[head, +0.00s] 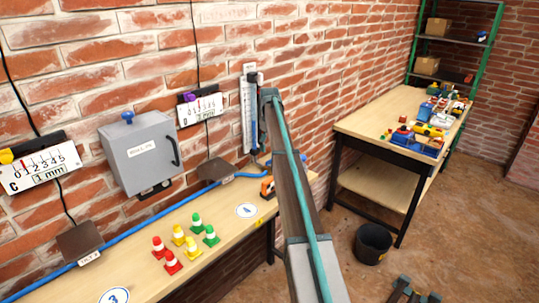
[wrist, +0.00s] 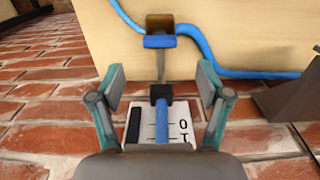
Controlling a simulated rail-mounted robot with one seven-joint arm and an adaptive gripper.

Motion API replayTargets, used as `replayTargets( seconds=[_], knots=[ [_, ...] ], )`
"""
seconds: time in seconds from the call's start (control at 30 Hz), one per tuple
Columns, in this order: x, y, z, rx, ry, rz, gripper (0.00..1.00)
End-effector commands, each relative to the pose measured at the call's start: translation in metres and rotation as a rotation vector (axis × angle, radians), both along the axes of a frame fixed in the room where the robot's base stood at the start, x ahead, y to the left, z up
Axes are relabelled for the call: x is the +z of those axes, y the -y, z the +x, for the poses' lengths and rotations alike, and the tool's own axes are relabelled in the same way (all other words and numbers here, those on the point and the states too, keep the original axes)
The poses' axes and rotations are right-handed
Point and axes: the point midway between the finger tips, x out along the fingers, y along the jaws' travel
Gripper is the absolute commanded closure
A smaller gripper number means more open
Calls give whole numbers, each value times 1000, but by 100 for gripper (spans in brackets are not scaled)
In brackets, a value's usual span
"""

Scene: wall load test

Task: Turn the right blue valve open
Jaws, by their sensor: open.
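In the wrist view, a blue bar (wrist: 160,41) on a small brown block (wrist: 160,22) sits where the blue hose meets the pale wooden bench edge; it looks like the right valve. My gripper (wrist: 160,78) is open, its two fingers spread left and right, with the blue bar ahead of and between them, apart from both. A thin stem runs from the bar to a black collar and a blue tube (wrist: 163,114) over a white scale (wrist: 146,128), also between the fingers. In the head view my arm reaches this wall gauge (head: 247,112); the valve cannot be made out there.
The bench (head: 228,222) bears several red, yellow and green cones (head: 193,228). The blue hose (head: 150,222) runs along the wall. A grey box (head: 140,152) with a blue knob (head: 128,117) hangs left. A second table (head: 372,122) and black bucket (head: 372,244) stand right.

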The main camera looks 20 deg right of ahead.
Motion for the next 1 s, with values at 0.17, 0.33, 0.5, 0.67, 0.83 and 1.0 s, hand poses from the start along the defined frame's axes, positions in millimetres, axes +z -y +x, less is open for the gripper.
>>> replayTargets(
  seconds=[0.17,0.33,0.5,0.67,0.83,1.0],
  knots=[
    [30,0,1,0,1,-1,23],
    [45,0,0,0,0,0,23],
    [48,0,0,0,-1,1,23],
    [47,0,0,0,0,0,23],
    [47,0,0,0,0,0,23],
    [40,17,4,-2,33,-20,23]
  ],
)
